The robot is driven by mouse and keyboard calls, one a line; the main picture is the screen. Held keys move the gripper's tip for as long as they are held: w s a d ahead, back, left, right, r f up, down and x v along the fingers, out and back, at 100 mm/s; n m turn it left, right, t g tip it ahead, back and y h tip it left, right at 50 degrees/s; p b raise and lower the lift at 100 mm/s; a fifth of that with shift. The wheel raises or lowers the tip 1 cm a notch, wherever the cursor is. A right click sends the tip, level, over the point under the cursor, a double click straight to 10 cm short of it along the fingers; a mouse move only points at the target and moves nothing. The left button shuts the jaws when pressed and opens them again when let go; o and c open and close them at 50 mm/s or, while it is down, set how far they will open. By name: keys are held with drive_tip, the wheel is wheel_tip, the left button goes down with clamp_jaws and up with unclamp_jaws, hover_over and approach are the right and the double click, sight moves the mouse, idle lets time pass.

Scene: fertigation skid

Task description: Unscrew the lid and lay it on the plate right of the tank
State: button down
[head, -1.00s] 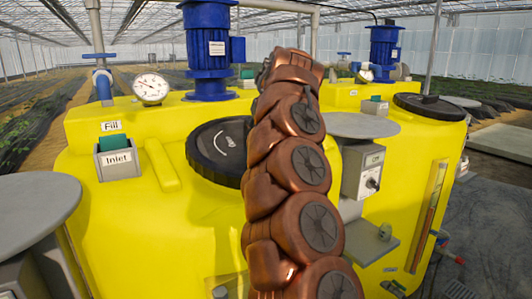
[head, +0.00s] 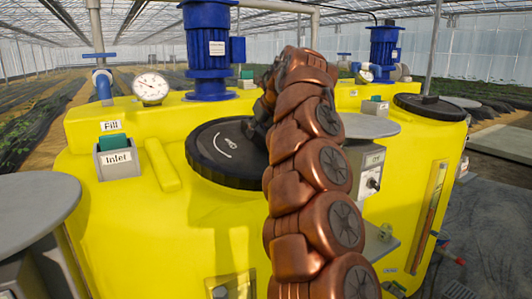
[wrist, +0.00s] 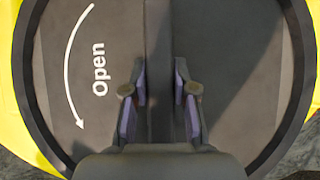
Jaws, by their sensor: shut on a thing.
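The black round lid (head: 213,163) lies flat on top of the near yellow tank (head: 130,225). It bears a white curved arrow and the word "Open", which show in the wrist view, and a raised bar (wrist: 159,30) runs across its middle. My gripper (wrist: 160,95) is shut on this bar, one finger on each side. In the head view my arm hides the lid's right edge and most of the gripper. The grey round plate (head: 362,126) stands right of the tank, partly behind my arm, and its visible top is bare.
A blue motor (head: 208,50) and a pressure gauge (head: 151,88) stand behind the lid. Another grey round plate (head: 35,205) is at far left. A grey control box (head: 369,172) sits below the right plate. A second yellow tank (head: 425,140) with a black lid stands behind.

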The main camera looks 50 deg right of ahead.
drive_tip(key=shift+r, duration=0.35)
drive_tip(key=shift+s+r+p, duration=0.1)
drive_tip(key=shift+r+p, duration=0.3)
drive_tip(key=shift+p, duration=0.15)
drive_tip(key=shift+s+r+p, duration=0.15)
drive_tip(key=shift+r+p, duration=0.75)
drive_tip(key=shift+r, duration=0.05)
drive_tip(key=shift+s+a+r+p, duration=0.1)
drive_tip(key=shift+s+r+p, duration=0.05)
drive_tip(key=shift+r+p, duration=0.75)
drive_tip(key=shift+s+a+r+p, duration=0.1)
drive_tip(key=shift+s+r+p, duration=0.05)
drive_tip(key=shift+r+p, duration=0.75)
